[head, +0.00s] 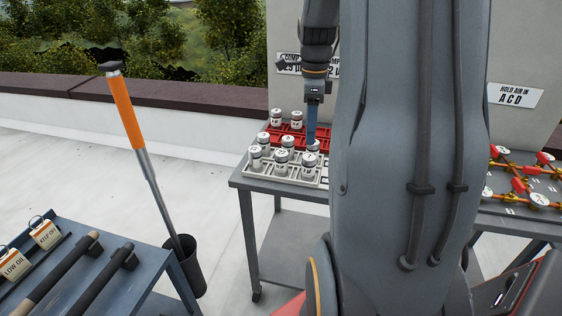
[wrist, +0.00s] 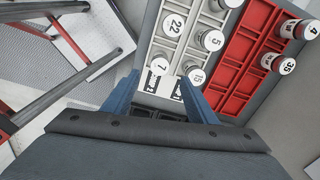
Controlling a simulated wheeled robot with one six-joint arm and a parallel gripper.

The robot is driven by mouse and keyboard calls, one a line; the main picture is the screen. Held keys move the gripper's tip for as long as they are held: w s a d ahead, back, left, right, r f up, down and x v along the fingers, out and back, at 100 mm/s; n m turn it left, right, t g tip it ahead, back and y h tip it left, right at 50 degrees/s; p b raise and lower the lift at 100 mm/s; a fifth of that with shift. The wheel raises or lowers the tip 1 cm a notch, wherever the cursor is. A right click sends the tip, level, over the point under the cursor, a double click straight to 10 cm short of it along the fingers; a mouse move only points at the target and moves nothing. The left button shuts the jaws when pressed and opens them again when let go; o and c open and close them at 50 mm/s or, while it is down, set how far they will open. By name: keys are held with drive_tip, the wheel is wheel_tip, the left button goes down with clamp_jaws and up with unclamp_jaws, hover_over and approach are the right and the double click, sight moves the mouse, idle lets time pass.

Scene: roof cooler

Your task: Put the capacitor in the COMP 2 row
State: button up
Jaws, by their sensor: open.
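My gripper (head: 311,135) points down over the near right part of the capacitor tray. In the wrist view my gripper (wrist: 159,77) is open, with blue fingers apart. The capacitor marked 7 (wrist: 160,63) shows between the fingertips, and the one marked 15 (wrist: 196,75) is beside the right fingertip; I cannot tell if either is touched. Capacitors marked 22 (wrist: 173,25) and 5 (wrist: 211,39) stand farther along the white rows (wrist: 152,45). Black-and-white row labels lie at the near end, too small to read surely. A sign (head: 289,63) reading COMP is partly hidden by my arm.
Red rows (wrist: 233,80) beside the white ones hold capacitors marked 35 (wrist: 285,64) and 4 (wrist: 306,30), with several empty slots. The tray stands on a grey cart (head: 246,183). A right-hand table holds red-and-brass fittings (head: 520,185). An orange-handled tool (head: 121,108) stands at left.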

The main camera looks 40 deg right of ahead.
drive_tip(key=s+a+f+n, duration=0.2)
drive_tip(key=s+a+n, duration=0.1)
drive_tip(key=a+n, duration=0.5)
drive_tip(key=s+a+f+n, duration=0.3)
drive_tip(key=a+n, duration=0.6)
drive_tip(key=a, duration=0.1)
drive_tip(key=s+a+f+n+t, duration=0.1)
drive_tip(key=s+a+f+n, duration=0.1)
drive_tip(key=a+n, duration=0.7)
drive_tip(key=shift+s+a+f, duration=0.15)
drive_tip(key=shift+s+a, duration=0.45)
drive_tip(key=shift+s, duration=0.1)
